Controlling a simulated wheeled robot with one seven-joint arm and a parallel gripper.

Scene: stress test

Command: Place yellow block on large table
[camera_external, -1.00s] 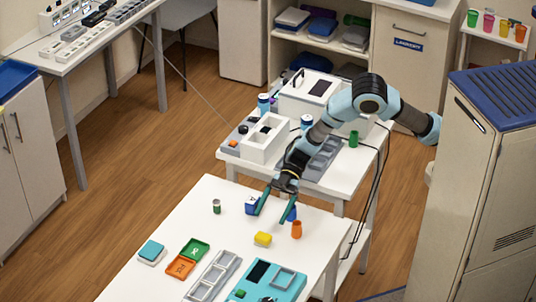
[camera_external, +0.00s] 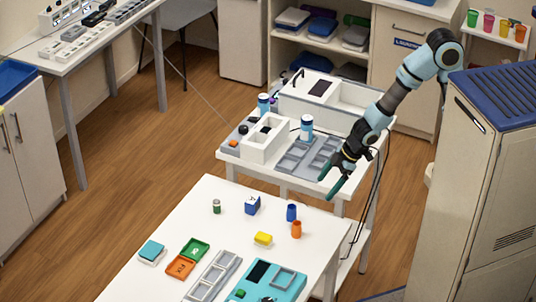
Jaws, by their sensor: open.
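The yellow block (camera_external: 263,239) lies on the white near table (camera_external: 222,192), left of an orange cup (camera_external: 297,229) and below a blue block (camera_external: 252,205). My gripper (camera_external: 331,187) is open, with its green fingers pointing down and left. It is raised by the right edge of the second white table (camera_external: 231,166), up and right of the yellow block and well apart from it. I see nothing between the fingers.
A blue cup (camera_external: 291,212) and a small green jar (camera_external: 216,206) stand on the near table. Green (camera_external: 194,250) and orange (camera_external: 180,267) trays, a grey compartment tray (camera_external: 213,276) and a teal device (camera_external: 266,283) lie nearer. A beige cabinet (camera_external: 480,200) stands at right.

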